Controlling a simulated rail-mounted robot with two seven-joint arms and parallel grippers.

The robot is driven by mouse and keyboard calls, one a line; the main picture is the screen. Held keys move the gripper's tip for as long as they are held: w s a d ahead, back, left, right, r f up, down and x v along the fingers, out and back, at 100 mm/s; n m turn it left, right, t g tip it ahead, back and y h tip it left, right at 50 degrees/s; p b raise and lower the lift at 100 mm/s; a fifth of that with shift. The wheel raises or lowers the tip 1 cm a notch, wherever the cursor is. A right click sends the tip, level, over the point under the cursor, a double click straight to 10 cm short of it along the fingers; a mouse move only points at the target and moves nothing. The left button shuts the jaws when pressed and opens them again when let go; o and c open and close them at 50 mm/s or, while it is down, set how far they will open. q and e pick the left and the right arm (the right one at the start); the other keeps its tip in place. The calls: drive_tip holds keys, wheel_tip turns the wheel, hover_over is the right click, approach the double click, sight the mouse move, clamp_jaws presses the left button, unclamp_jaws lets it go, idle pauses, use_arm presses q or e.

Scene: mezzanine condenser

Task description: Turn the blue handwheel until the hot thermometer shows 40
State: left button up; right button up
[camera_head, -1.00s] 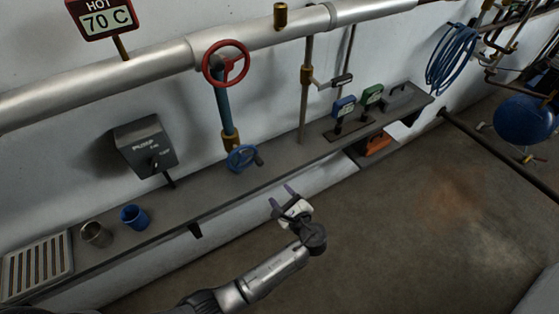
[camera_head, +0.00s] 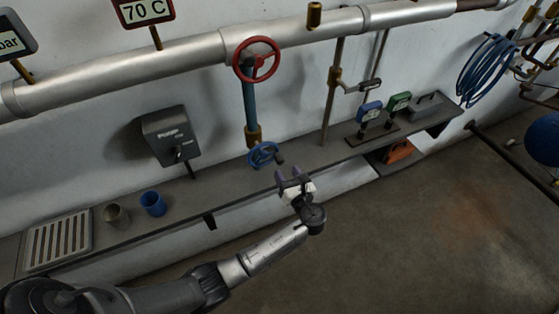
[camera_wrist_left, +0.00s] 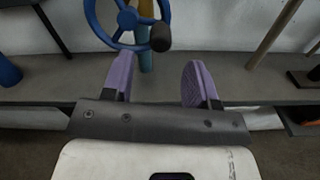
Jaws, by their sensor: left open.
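The blue handwheel (camera_head: 263,154) sits low on the blue and brass vertical pipe, just above the shelf. A dark knob sticks out on its right side. It also shows at the top of the left wrist view (camera_wrist_left: 126,18), with its black knob (camera_wrist_left: 160,37) nearest me. My left gripper (camera_head: 290,174) is open and empty, just below and right of the handwheel, apart from it. Its two purple pads (camera_wrist_left: 160,80) show in the left wrist view. My right gripper is not visible.
A red handwheel (camera_head: 256,60) is higher on the same pipe. A pump box (camera_head: 170,135), a grey cup (camera_head: 116,216) and a blue cup (camera_head: 153,203) are to the left. Blue and green meters (camera_head: 369,112) stand right on the shelf (camera_head: 225,190). The floor in front is open.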

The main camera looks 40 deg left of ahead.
sight(281, 164)
use_arm(q)
drive_tip(key=shift+x, duration=3.15)
drive_tip(key=shift+c, duration=0.2)
drive_tip(key=c, duration=0.9)
